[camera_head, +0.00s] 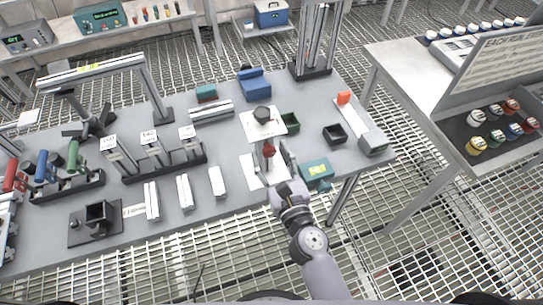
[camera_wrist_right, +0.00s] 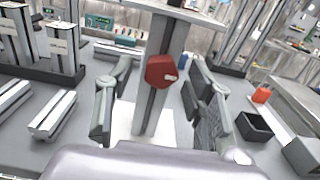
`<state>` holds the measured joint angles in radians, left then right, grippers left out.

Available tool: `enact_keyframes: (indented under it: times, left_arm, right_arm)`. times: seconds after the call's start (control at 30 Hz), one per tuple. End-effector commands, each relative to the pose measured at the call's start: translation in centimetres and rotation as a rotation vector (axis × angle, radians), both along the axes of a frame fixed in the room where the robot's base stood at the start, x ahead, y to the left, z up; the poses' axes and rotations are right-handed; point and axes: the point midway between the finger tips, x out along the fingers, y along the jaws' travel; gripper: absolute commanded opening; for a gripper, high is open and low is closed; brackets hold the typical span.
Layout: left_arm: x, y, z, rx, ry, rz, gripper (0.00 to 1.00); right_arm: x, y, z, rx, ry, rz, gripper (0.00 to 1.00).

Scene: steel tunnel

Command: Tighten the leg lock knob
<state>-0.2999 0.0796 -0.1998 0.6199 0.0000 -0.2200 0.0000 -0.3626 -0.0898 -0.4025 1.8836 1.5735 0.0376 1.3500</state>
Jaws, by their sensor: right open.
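The red leg lock knob (camera_head: 269,151) sits on the front of an upright grey leg. In the right wrist view the knob (camera_wrist_right: 160,72) is in the upper middle, with a small pale mark on it. The leg (camera_wrist_right: 150,108) rises from a white base plate (camera_head: 251,172) to a pale top plate (camera_head: 264,124) bearing a dark knob (camera_head: 262,114). My right gripper (camera_head: 277,163) is open in front of the leg. In the wrist view the fingers (camera_wrist_right: 160,98) stand wide apart, left and right of the leg, with a gap to the knob. My left gripper is not in view.
A teal box (camera_head: 316,171) stands close to the right of my right gripper. Green (camera_head: 290,123) and black bins (camera_head: 335,134) lie beyond it. White-topped bars (camera_head: 217,182) lie to the left. A grey table with coloured jars (camera_head: 478,146) is at the far right.

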Motion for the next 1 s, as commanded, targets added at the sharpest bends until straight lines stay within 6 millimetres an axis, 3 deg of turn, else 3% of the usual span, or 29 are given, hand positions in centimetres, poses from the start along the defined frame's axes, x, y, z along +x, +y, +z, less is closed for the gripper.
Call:
enact_keyframes:
  times: [0.17,0.37,0.73,1.0]
  left_arm:
    - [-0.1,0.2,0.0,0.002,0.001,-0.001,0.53]
    - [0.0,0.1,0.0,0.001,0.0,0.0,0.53]
    - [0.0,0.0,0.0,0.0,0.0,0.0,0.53]
    - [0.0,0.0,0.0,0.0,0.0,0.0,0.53]
  right_arm:
    - [-0.3,-0.1,0.0,-0.002,0.0,0.0,0.48]
    - [-2.2,-0.7,-0.1,-0.005,0.0,0.002,0.48]
    - [-9.1,-2.9,-0.1,-0.003,0.002,0.004,0.48]
    - [-11.4,-3.7,0.0,0.0,0.0,0.001,0.48]
